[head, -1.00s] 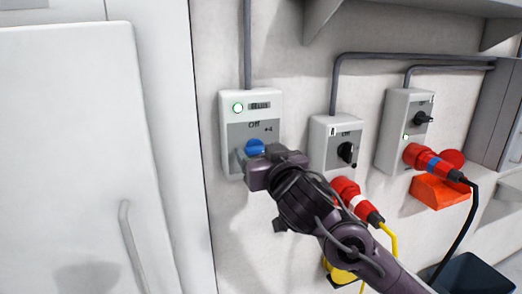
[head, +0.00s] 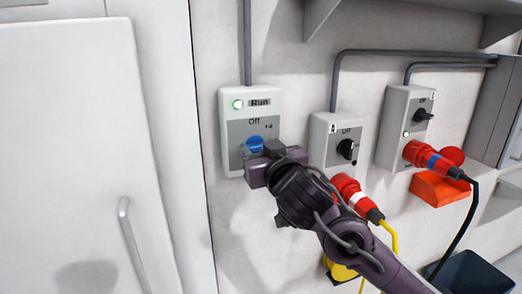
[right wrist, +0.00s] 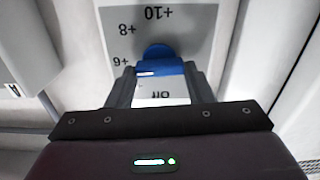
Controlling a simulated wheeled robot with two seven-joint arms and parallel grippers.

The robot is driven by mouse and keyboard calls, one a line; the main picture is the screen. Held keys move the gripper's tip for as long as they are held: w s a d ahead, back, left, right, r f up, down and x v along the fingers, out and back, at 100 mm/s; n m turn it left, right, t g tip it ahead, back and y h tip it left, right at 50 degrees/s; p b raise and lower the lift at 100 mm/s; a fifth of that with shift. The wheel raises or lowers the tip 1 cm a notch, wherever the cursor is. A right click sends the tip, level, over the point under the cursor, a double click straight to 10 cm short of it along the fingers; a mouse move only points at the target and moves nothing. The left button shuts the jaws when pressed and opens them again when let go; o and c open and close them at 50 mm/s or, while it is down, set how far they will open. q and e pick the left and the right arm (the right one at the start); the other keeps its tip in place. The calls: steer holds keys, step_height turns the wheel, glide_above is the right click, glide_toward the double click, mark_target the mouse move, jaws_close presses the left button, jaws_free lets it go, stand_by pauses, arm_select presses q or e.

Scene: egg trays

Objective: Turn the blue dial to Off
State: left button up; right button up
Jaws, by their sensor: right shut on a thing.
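The blue dial (head: 254,144) is on the grey face of a white wall box (head: 233,162). The box shows "Run" beside a lit green light, and "Off" is printed above the dial. My right gripper (head: 259,152) is at the dial, shut on it. In the right wrist view the dial (right wrist: 158,58) sits between the two fingers (right wrist: 160,70). That view is upside down: "Off" reads between the fingers, and +6, +8 and +10 lie around the dial. A short pale mark shows on the dial's edge. My left gripper is out of view.
Two more switch boxes (head: 322,150) (head: 392,125) with black knobs are to the right. Red plugs (head: 346,188) with cables hang near my right arm. A white door (head: 70,130) is at the left.

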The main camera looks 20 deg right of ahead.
steer(key=n+b, duration=0.1)
steer(key=n, duration=0.2)
steer(key=shift+f+n, duration=0.1)
steer(key=shift+n, duration=0.3)
steer(key=n+b, duration=0.1)
steer(key=n, duration=0.3)
steer(key=shift+a+n, duration=0.1)
steer(key=shift+n, duration=0.2)
steer(key=n+b, duration=0.1)
steer(key=n, duration=0.3)
steer(key=shift+f+n+b, duration=0.1)
steer(key=shift+n+b, duration=0.2)
steer(key=shift+a+n+b, duration=0.1)
steer(key=shift+n+b, duration=0.35)
steer(key=shift+n, duration=1.65)
steer(key=shift+f, duration=0.1)
steer(key=o, duration=1)
steer(key=shift+s, duration=0.1)
steer(key=s+p, duration=0.2)
steer(key=s, duration=0.5)
steer(key=shift+s, duration=0.35)
